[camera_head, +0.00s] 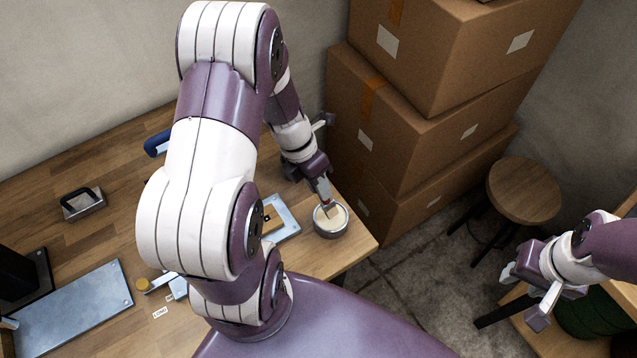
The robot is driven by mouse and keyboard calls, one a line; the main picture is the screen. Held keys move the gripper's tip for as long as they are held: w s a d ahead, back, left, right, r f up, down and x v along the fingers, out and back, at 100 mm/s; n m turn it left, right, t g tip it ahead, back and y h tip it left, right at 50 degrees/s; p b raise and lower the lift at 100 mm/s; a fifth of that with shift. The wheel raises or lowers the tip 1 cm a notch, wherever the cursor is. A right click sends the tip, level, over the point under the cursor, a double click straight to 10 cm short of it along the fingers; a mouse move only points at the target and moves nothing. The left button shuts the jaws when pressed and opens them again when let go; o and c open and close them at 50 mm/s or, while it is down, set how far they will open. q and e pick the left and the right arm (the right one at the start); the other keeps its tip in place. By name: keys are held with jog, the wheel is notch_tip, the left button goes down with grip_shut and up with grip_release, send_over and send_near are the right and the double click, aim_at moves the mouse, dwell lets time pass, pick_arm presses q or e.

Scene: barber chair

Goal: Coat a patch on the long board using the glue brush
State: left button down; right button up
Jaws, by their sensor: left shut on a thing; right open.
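My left gripper (321,187) is shut on the glue brush (327,204), over the right end of the workbench. The brush points down into a round metal glue pot (331,230) with pale contents. I cannot tell how deep the bristles sit. A small wooden piece (271,221) lies on a light grey plate (287,219) left of the pot, partly hidden by my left arm. I cannot tell whether it is the long board. A "LONG" label (160,313) lies on the bench. My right gripper (528,294) is open and empty at the right.
The wooden workbench (110,200) holds a black-handled block (83,204), a large grey plate (75,310) and a blue-handled tool (157,143). Stacked cardboard boxes (400,130) stand close behind the pot. A round stool (524,190) stands right. My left arm hides the bench middle.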

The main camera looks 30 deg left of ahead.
pick_arm(q)
jog(key=shift+f, duration=0.5)
dwell(0.7)
jog(key=shift+s+f, duration=0.1)
dwell(1.4)
notch_tip(320, 180, up, 7)
jog(key=p, duration=0.8)
dwell(0.5)
